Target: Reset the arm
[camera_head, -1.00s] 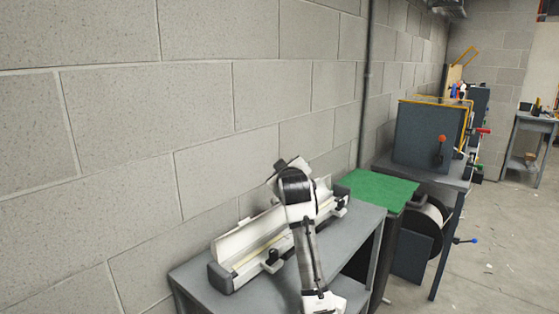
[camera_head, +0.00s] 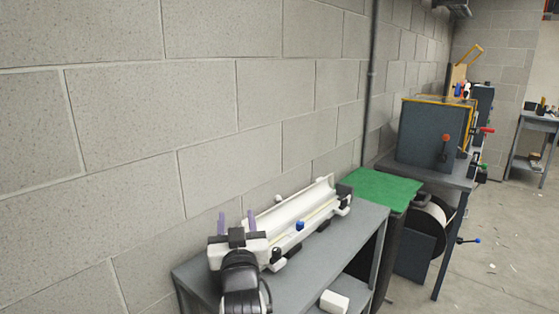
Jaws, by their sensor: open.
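My gripper (camera_head: 236,218) is at the lower left of the head view, at the left end of the grey bench (camera_head: 317,262). Its two purple fingers point up and stand apart, with nothing between them. My dark wrist is below it, at the bottom edge. The long white trough-like device (camera_head: 290,222) lies on the bench just right of my gripper and has a blue knob (camera_head: 300,226) on its front. My gripper hides the device's left end. I cannot tell whether they touch.
A block wall (camera_head: 120,130) runs close behind the bench. Right of it are a green-topped stand (camera_head: 381,187) and a table with a dark grey box (camera_head: 427,135) bearing a red-knobbed lever. A white block (camera_head: 334,301) sits below the bench top. Open floor (camera_head: 505,240) lies at right.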

